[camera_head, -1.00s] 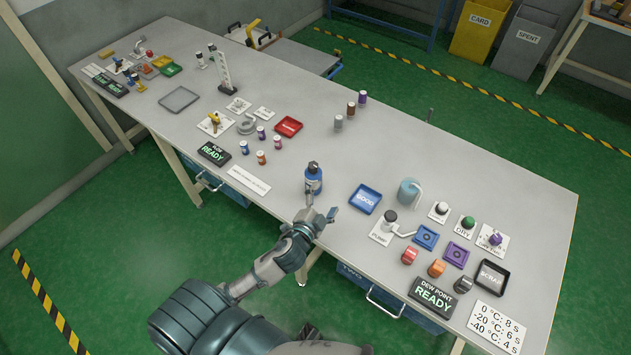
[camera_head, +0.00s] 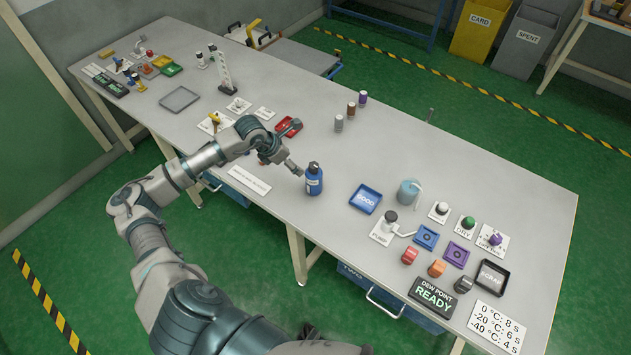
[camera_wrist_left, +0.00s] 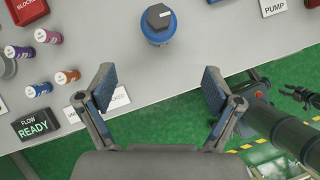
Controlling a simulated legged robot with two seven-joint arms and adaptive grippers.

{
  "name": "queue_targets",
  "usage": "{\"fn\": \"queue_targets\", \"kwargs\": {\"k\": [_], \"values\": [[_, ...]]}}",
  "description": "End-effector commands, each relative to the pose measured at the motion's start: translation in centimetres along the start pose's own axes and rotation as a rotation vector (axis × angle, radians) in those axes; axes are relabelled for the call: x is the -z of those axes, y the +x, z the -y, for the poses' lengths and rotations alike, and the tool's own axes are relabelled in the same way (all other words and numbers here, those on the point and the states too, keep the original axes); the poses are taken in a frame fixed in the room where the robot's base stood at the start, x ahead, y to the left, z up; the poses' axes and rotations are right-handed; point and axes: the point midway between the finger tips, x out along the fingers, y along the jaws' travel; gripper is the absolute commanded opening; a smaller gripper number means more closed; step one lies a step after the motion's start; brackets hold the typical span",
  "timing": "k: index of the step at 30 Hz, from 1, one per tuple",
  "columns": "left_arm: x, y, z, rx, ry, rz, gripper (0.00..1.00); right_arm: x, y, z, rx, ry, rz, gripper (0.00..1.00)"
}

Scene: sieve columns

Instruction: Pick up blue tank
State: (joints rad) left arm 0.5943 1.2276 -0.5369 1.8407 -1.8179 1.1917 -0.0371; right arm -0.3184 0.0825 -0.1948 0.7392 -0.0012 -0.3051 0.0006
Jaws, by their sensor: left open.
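The blue tank (camera_head: 314,181), a small upright bottle with a dark cap, stands on the table near its front edge. In the left wrist view its cap and blue shoulder show from above at the top middle (camera_wrist_left: 159,27). My left gripper (camera_head: 293,149) is to the left of the tank and above the table, apart from it. In the left wrist view its two fingers (camera_wrist_left: 158,88) are spread with nothing between them, and the tank lies beyond the tips. A dark jointed shape at the right edge of the wrist view may be my right gripper (camera_wrist_left: 298,95); its jaws are unclear.
A blue tray (camera_head: 365,199) and a pump stand (camera_head: 384,232) are to the right of the tank. A white label strip (camera_head: 249,180) lies to its left. Small coloured canisters and a red tray (camera_head: 289,126) are near my left arm.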

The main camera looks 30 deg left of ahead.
Motion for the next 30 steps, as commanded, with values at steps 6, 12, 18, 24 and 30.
{"fn": "queue_targets", "kwargs": {"k": [6,12,18,24,30], "values": [[-0.1,5.4,0.3,0.009,-0.003,0.001,0.91,-1.2,-0.2,0.1,0.000,-0.001,0.006,0.40],[-0.2,9.1,0.5,0.006,-0.001,0.002,0.91,-2.0,-0.2,0.0,0.002,-0.002,0.008,0.40],[-0.4,10.7,0.7,0.003,0.002,0.002,0.91,-2.3,-0.2,0.0,0.000,-0.003,0.012,0.40],[-0.8,13.6,0.6,0.007,-0.002,0.003,0.91,-2.8,-0.7,0.0,0.000,-0.003,0.016,0.40],[-0.6,15.6,0.4,0.006,-0.002,0.003,0.91,-2.7,-0.6,0.0,0.000,-0.003,0.014,0.40]]}}
